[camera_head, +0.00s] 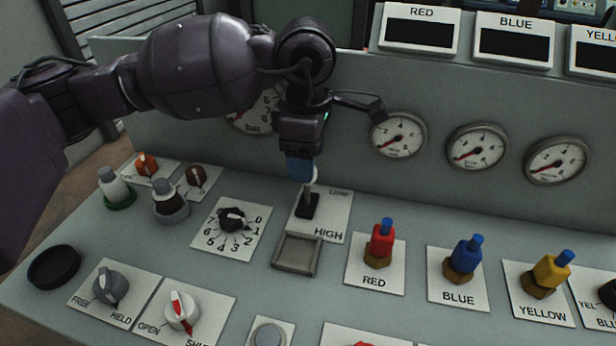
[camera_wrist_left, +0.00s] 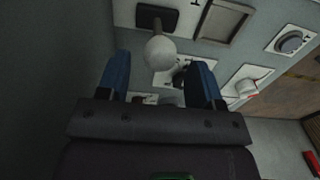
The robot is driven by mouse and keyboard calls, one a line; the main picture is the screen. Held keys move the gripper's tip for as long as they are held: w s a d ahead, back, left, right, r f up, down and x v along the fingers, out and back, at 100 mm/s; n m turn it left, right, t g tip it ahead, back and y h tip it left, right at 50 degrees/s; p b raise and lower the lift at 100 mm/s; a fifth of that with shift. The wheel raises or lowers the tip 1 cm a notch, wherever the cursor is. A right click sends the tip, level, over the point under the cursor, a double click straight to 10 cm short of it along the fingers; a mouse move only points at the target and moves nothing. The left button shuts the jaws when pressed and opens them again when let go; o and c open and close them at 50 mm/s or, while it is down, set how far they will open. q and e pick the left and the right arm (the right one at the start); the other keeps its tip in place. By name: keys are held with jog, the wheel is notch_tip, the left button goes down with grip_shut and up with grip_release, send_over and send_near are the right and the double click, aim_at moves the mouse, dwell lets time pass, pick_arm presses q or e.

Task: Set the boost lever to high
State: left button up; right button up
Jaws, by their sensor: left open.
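The boost lever (camera_head: 308,203) has a black base, a short shaft and a pale round knob, on a white plate (camera_head: 331,219) marked LOW at the back and HIGH at the front. My left gripper (camera_head: 301,170) hangs over the lever from behind, its blue fingers at the knob and partly hiding it. In the left wrist view the knob (camera_wrist_left: 161,53) lies ahead of and between the two open blue fingers (camera_wrist_left: 158,80). I cannot tell whether a finger touches it. My right gripper is not in view.
A numbered dial (camera_head: 232,219) sits left of the lever, and a square grey frame (camera_head: 297,254) lies in front. Red (camera_head: 380,244), blue (camera_head: 464,259) and yellow (camera_head: 548,274) knobs stand to the right. The gauge wall (camera_head: 350,170) rises close behind.

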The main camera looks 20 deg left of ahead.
pick_arm(q)
notch_tip(320, 180, down, 5)
jog(key=shift+r+b, duration=0.1)
jog(key=shift+b, duration=0.25)
grip_shut()
dwell(0.3)
